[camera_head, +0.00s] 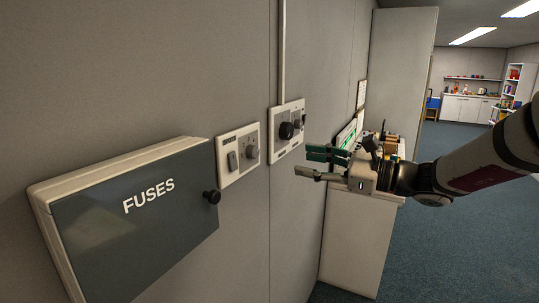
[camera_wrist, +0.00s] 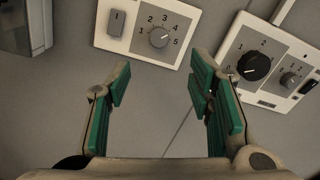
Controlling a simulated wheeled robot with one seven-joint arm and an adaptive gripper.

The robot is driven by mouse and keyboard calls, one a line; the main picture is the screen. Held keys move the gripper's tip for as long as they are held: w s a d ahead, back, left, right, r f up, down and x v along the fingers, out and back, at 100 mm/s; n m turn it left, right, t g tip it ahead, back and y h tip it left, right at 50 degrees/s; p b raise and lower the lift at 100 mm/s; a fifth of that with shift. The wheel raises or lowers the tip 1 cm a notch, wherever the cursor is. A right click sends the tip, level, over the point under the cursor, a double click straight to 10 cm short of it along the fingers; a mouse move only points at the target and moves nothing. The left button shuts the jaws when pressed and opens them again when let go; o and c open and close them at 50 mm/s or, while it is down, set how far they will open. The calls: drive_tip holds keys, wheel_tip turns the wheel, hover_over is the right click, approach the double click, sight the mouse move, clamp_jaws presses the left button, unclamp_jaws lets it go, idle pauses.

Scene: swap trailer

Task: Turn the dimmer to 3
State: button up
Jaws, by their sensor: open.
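A white wall plate (camera_head: 238,155) carries a rocker switch (camera_head: 232,161) and a small grey round knob (camera_head: 252,152). In the wrist view this knob (camera_wrist: 159,38) has the numbers 1 to 5 around it, like a dimmer; I cannot tell surely which number it points at. My gripper (camera_head: 303,162) is open and empty, with its green-padded fingers out from the wall, to the right of the knob in the head view. In the wrist view the fingertips (camera_wrist: 160,72) are spread apart, with the knob beyond and between them, not touched.
A second plate (camera_head: 279,146) right of it holds a large black knob (camera_head: 286,131) and a smaller grey knob (camera_wrist: 289,80). Left is a dark fuse box (camera_head: 140,225) with a protruding black knob (camera_head: 212,196). A white cabinet (camera_head: 352,245) stands behind my gripper. Blue floor lies at right.

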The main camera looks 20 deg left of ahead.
sight(257, 153)
drive_tip(key=a, duration=0.4)
drive_tip(key=a+p, duration=0.1)
drive_tip(key=a, duration=0.3)
drive_tip(key=w+a, duration=0.1)
drive_tip(key=a, duration=0.3)
drive_tip(key=shift+a, duration=0.4)
clamp_jaws()
